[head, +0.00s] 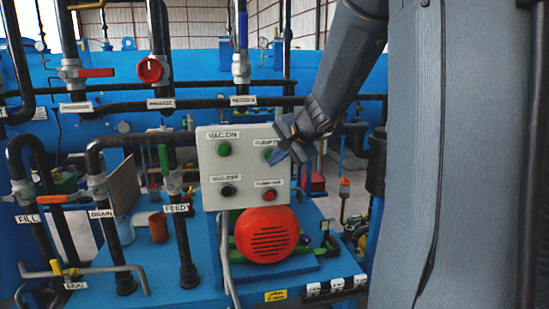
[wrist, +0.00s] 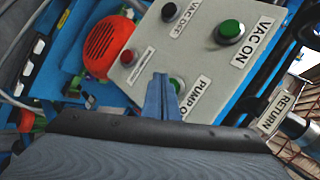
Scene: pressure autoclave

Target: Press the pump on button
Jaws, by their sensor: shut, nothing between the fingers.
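The grey control panel (head: 247,172) stands upright in the head view and shows tilted in the wrist view (wrist: 205,60). Its upper right green button (head: 267,153) sits under a label partly hidden by my gripper. In the wrist view this green pump on button (wrist: 177,84) is partly visible beside the fingertips, next to a label reading "PUMP O". My gripper (head: 277,156) is shut and empty, with its blue fingers (wrist: 161,75) pointing at the panel close to that button. I cannot tell whether the tips touch it.
The panel also has a green vac on button (head: 223,149), a black vac off button (head: 227,190) and a red button (head: 270,194). A red motor cover (head: 266,235) sits below it. Labelled pipes with valves, such as the feed pipe (head: 180,230), stand to the left.

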